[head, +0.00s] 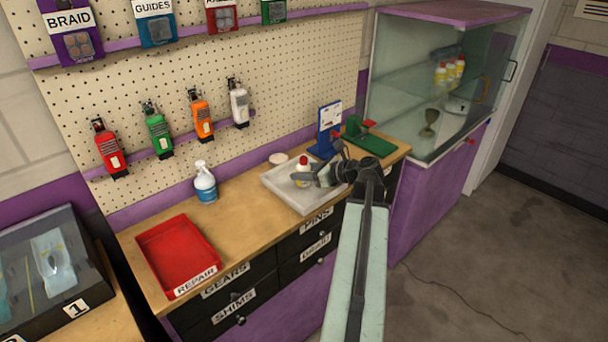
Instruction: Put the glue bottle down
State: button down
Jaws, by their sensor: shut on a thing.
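The glue bottle (301,178) is a small pale bottle with a red cap. My gripper (312,179) is shut on it, over the light grey tray (283,196) on the wooden bench. The bottle looks upright. I cannot tell whether its base touches the tray, since the gripper hides part of it. My arm reaches in from the lower right and covers the tray's right end.
A red REPAIR tray (178,258) and a blue-and-white spray bottle (205,183) stand left on the bench (240,222). A blue stand (328,132) and a green tool (368,138) stand behind my gripper. A glass cabinet (410,90) is at right.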

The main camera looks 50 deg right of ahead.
jog(key=shift+f, duration=0.25)
jog(key=c, duration=0.8)
grip_release()
jog(key=shift+r, duration=0.1)
jog(key=shift+r, duration=0.1)
jog(key=shift+s+r+p, duration=0.2)
jog(key=shift+r+p, duration=0.05)
jog(key=shift+p, duration=0.05)
jog(key=p+v, duration=0.4)
jog(key=v, duration=0.6)
jog(key=shift+s+d+r, duration=0.1)
jog(key=shift+s+r, duration=0.15)
jog(key=shift+s, duration=0.05)
jog(key=shift+s+d, duration=0.1)
jog(key=shift+s, duration=0.3)
